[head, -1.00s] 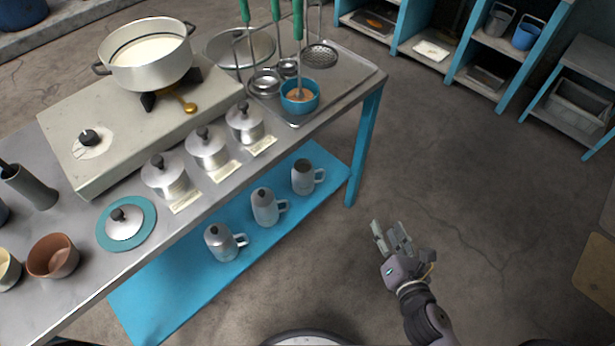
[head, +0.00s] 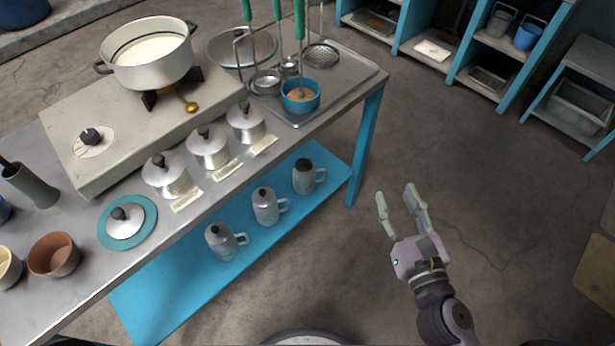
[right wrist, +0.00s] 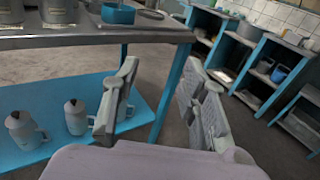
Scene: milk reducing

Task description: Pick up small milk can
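Several lidded metal cans stand on the steel counter and the blue shelf below; I cannot tell which one the task calls small. On the shelf stand a left can (head: 221,242), a middle can (head: 265,207) and a right can (head: 303,177), each with a side handle. In the right wrist view the left can (right wrist: 23,131) and the middle can (right wrist: 76,118) show clearly; the right one is mostly hidden behind a finger. My right gripper (head: 396,193) is open and empty, over the floor right of the shelf, apart from the cans. My left gripper is not in view.
The steel counter (head: 75,268) overhangs the blue shelf (head: 160,298). A blue leg (head: 365,140) stands between the shelf's right end and the open floor. A milk pot (head: 150,72) sits on the stove. Three lidded pots line the counter's front.

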